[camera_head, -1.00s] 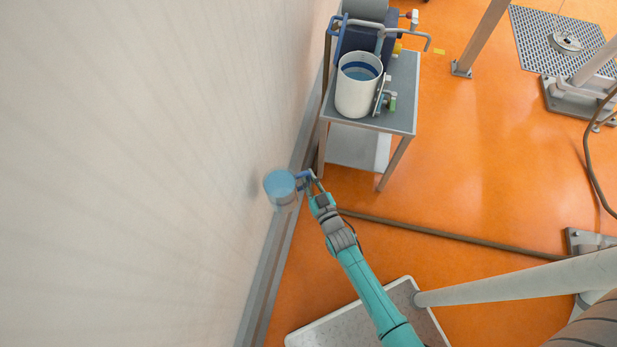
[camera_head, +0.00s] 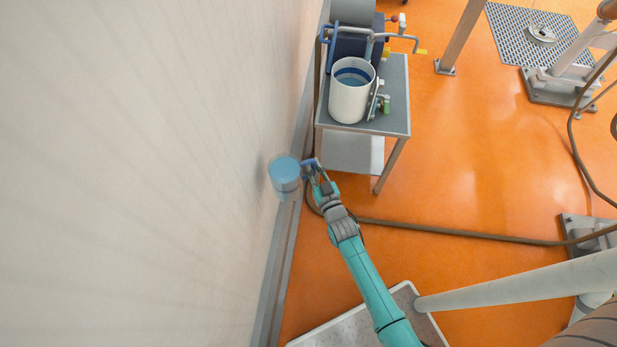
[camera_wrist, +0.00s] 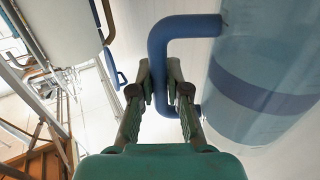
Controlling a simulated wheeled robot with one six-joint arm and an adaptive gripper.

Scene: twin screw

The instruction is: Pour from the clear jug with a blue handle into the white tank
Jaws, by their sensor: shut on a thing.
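The clear jug (camera_head: 285,178) holds blue liquid and hangs in the air close to the pale wall. It fills the right of the wrist view (camera_wrist: 265,85), where a darker blue band crosses it. Its blue handle (camera_wrist: 160,45) faces my gripper. My gripper (camera_head: 314,168) is shut on the handle; in the wrist view its fingers (camera_wrist: 165,85) close around the lower part, and the exact contact is partly hidden. The white tank (camera_head: 349,100) stands upright on a grey cart, above the jug in the head view. It is open at the top, with a blue band and blue liquid inside.
The grey cart (camera_head: 395,100) also carries bent pipes and small valves (camera_head: 383,100) beside the tank. The wall (camera_head: 150,150) is close on the left.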

